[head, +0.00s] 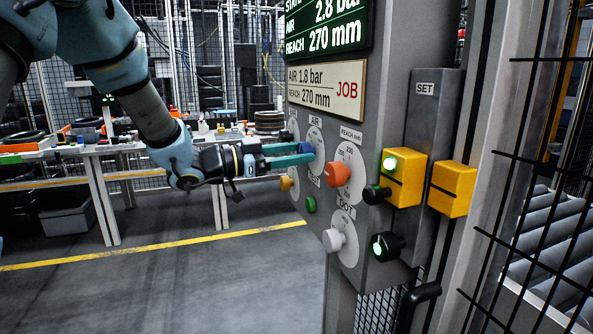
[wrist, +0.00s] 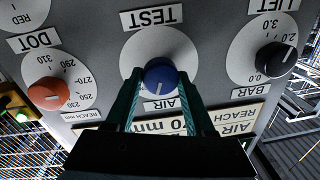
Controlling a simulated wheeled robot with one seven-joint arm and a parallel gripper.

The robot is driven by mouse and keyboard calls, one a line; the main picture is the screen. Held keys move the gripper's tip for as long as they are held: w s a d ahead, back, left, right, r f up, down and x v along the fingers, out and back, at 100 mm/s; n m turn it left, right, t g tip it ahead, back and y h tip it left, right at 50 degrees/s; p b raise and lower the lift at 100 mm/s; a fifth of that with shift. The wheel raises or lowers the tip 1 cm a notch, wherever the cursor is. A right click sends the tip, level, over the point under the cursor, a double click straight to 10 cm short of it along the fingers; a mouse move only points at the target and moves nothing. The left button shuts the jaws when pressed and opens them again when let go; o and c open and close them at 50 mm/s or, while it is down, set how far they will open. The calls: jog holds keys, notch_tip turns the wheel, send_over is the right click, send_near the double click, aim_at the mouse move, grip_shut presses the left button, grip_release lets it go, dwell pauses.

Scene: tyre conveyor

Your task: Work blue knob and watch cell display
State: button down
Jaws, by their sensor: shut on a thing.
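The blue knob (head: 306,148) sits on the grey control panel, on a white dial under the label AIR. In the wrist view the blue knob (wrist: 160,75) appears upside down, with its white pointer mark toward the AIR label. My gripper (head: 311,153) has its teal fingers around the knob, one on each side, shut on it. The cell display (head: 325,22) above reads 2.8 bar for AIR and REACH 270 mm; its top is cut off. The job card (head: 326,91) below it reads AIR 1.8 bar and REACH 270 mm.
An orange reach knob (head: 338,174) is close beside the blue one. A black knob (wrist: 275,59), a white knob (head: 334,240), green-lit buttons and yellow boxes (head: 453,189) are also on the panel. Mesh fencing stands at right; benches (head: 100,150) stand behind, with open floor at left.

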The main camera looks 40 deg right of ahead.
jog(key=m+b, duration=0.4)
jog(key=b, duration=0.2)
jog(key=shift+f+m, duration=0.15)
jog(key=shift+m, duration=0.15)
jog(key=shift+c, duration=1.3)
grip_release()
jog(key=shift+a, duration=0.1)
jog(key=b+v, duration=0.2)
jog(key=v, duration=0.8)
jog(key=shift+w+a, duration=0.15)
jog(key=shift+a, duration=0.15)
